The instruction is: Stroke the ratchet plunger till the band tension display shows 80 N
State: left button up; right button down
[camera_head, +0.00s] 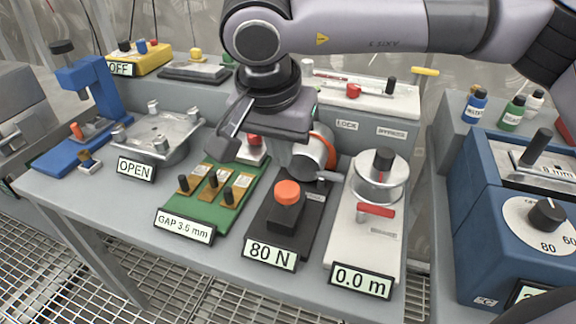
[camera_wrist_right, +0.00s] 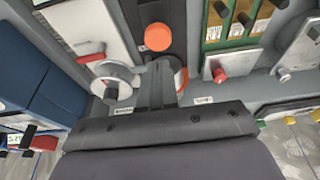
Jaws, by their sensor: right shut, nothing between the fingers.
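The ratchet plunger is an orange round cap (camera_head: 287,192) on a black block and base. It also shows in the wrist view (camera_wrist_right: 158,37). The band tension display (camera_head: 270,254) at its front edge reads 80 N. My right gripper (camera_wrist_right: 160,68) is shut and empty, behind the plunger and apart from it. In the head view its dark body hangs at the upper middle, and its fingertips are hard to make out. Beside its fingers is a grey drum with an orange ring (camera_head: 318,150). My left gripper is in neither view.
Right of the plunger stands a white winder unit (camera_head: 362,240) with a 0.0 m display. Left is a green gauge board (camera_head: 222,205) reading GAP 3.6 mm, with several black pegs. A white LOCK/BYPASS box (camera_head: 370,112) stands behind, and a blue dial cabinet (camera_head: 485,230) at right.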

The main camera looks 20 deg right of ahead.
jog(key=v, duration=0.5)
jog(key=shift+f, duration=0.1)
dwell(2.0)
